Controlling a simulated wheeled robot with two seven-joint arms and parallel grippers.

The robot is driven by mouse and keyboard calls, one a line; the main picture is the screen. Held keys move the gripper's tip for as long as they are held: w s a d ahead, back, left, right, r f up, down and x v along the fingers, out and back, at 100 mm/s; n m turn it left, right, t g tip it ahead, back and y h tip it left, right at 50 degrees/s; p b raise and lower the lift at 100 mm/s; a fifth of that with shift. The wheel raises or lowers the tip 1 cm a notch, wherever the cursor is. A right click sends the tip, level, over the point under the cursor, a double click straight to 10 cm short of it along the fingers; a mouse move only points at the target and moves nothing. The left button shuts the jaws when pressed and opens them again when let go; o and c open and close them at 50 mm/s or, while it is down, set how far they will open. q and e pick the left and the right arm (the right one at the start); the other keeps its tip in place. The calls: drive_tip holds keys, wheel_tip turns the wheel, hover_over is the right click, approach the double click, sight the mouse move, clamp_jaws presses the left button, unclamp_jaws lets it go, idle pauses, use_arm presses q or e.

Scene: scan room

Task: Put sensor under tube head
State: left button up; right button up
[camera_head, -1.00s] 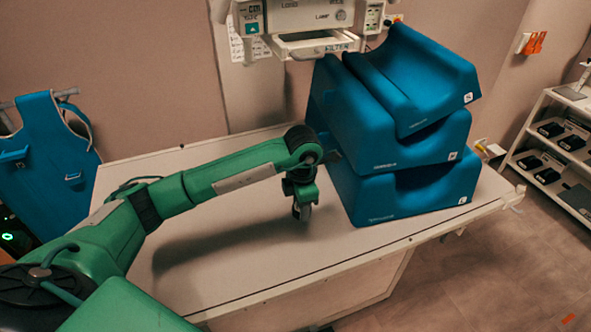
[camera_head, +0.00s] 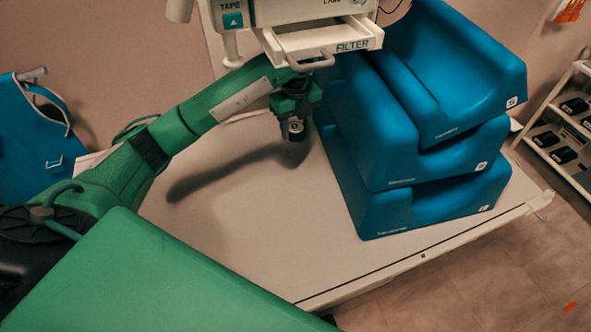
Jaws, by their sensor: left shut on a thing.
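The tube head (camera_head: 318,38) is a cream-white unit at the top, with "TAPE" and "FILTER" labels and a front handle. Only its lower part shows. My left gripper (camera_head: 296,126) points down over the white table (camera_head: 250,235), below the tube head's front edge. It is shut on a small, dark, round-ended thing, likely the sensor, which the jaws mostly hide. The gripper's shadow lies on the table to its left, so it appears to be above the surface. My right gripper is not in view.
Blue stacked foam positioning blocks (camera_head: 425,165) stand on the table just right of my gripper. A shelf rack (camera_head: 560,130) stands at far right. A blue apron (camera_head: 40,140) hangs at left. The table's front and middle are clear.

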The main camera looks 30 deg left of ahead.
use_arm(q)
drive_tip(key=shift+w+a+r, duration=0.1)
drive_tip(key=shift+f+n, duration=0.3)
drive_tip(key=shift+f, duration=0.05)
drive_tip(key=p, duration=0.5)
hover_over(295, 182)
wheel_tip(295, 182, down, 15)
drive_tip(key=shift+r, duration=0.15)
wheel_tip(295, 182, down, 4)
drive_tip(key=shift+r+p, duration=0.1)
drive_tip(key=shift+p, duration=0.6)
drive_tip(key=shift+f, duration=0.25)
drive_tip(key=shift+f, duration=0.1)
